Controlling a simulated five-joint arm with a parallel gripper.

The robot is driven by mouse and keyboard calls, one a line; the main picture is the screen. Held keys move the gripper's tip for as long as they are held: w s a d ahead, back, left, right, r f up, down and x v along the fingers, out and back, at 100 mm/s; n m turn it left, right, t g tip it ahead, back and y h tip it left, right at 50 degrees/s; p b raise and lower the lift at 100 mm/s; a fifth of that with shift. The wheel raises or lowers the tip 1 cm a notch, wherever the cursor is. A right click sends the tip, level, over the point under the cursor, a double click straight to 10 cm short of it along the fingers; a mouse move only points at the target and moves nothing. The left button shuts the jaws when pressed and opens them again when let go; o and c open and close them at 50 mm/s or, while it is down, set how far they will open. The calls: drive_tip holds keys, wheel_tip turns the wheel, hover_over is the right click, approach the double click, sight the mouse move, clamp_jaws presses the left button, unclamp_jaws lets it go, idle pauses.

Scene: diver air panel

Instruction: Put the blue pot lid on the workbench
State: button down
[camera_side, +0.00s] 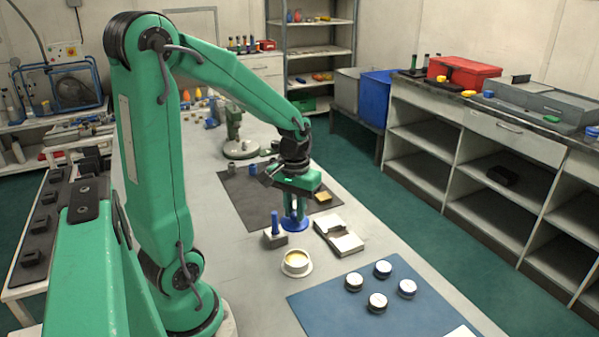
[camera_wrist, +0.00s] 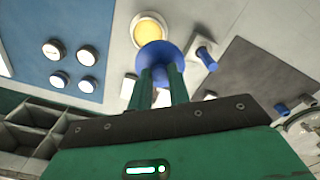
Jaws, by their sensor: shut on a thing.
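The blue pot lid (camera_side: 295,226) is a round blue disc under my gripper (camera_side: 294,211) in the side view. My gripper is shut on the lid, whose disc lies roughly level. In the wrist view the lid (camera_wrist: 157,52) shows at the tips of the green fingers (camera_wrist: 160,78) and overlaps the near edge of the pot. I cannot tell whether the lid touches the bench. The white pot (camera_side: 296,267) stands uncovered on the grey workbench (camera_side: 250,290), with yellowish contents, nearer the side camera than the lid.
A grey block with an upright blue peg (camera_side: 275,224) stands left of the lid. A pale slotted block (camera_side: 340,237) lies to its right. A dark mat (camera_side: 240,195) lies behind. A blue mat (camera_side: 335,315) holds several round white-topped pieces. Bare bench lies left of the pot.

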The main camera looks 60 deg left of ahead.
drive_tip(key=s+a+n, duration=0.2)
drive_tip(key=a+n, duration=0.3)
drive_tip(key=a, duration=1.5)
wheel_tip(320, 180, down, 5)
drive_tip(key=shift+a+f, duration=0.15)
drive_tip(key=shift+f, duration=0.15)
drive_tip(key=shift+f, duration=2.5)
drive_tip(key=shift+f, duration=0.3)
drive_tip(key=c, duration=1.2)
unclamp_jaws()
drive_tip(key=shift+c, duration=0.2)
